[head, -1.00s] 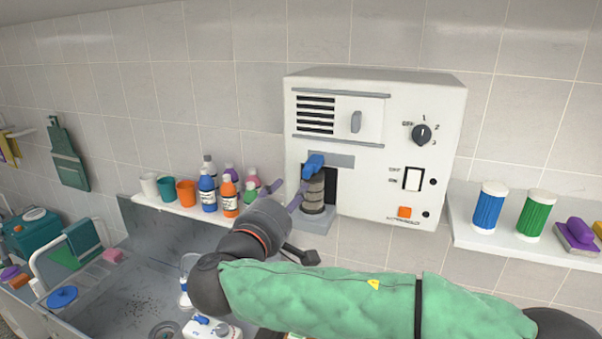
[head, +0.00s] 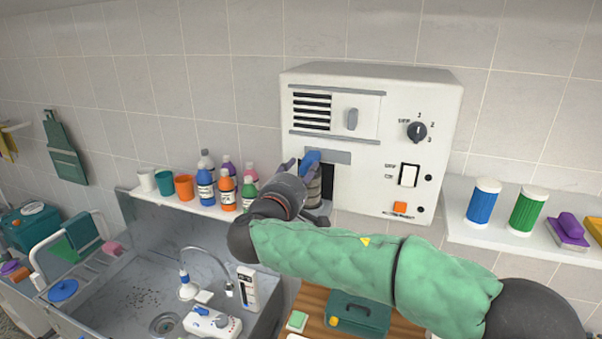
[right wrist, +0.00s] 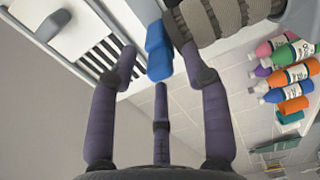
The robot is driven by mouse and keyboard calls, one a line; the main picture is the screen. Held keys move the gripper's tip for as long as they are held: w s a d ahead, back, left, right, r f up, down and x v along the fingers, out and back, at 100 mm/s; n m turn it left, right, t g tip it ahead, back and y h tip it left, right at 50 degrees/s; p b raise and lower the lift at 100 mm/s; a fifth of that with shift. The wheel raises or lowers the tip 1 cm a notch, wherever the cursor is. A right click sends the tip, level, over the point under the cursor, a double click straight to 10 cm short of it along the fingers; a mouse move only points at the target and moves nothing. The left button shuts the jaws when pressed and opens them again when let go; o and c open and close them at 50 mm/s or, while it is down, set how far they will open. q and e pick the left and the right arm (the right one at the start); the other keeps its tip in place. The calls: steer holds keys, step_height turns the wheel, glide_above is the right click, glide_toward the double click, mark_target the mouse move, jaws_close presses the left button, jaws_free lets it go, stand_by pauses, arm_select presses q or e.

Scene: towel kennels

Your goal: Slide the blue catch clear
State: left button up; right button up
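The blue catch (head: 311,158) sits on the front of the white wall box (head: 430,100), at the left end of a grey strip below the vents. It also shows in the right wrist view (right wrist: 158,55). My right gripper (head: 295,168) is at the catch, its purple fingers spread apart. In the right wrist view my right gripper (right wrist: 155,62) is open, with the catch between the tips of two fingers and the third finger below it. Contact with the catch cannot be told. My left gripper is not in view.
A grey-brown banded cylinder (right wrist: 225,18) is close beside one fingertip, in front of the box's dark opening. Several bottles and cups stand on the shelf (head: 212,209) to the left. A shelf with blue and green canisters (head: 484,202) is at right. The sink (head: 130,270) lies below.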

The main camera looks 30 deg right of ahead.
jaws_close()
steer(key=shift+s+d+b, duration=0.25)
steer(key=shift+b, duration=0.25)
steer(key=s+d+b, duration=0.3)
steer(key=s+b, duration=0.1)
steer(key=shift+s+d+r, duration=0.1)
steer(key=shift+s+d, duration=0.05)
steer(key=shift+d, duration=0.2)
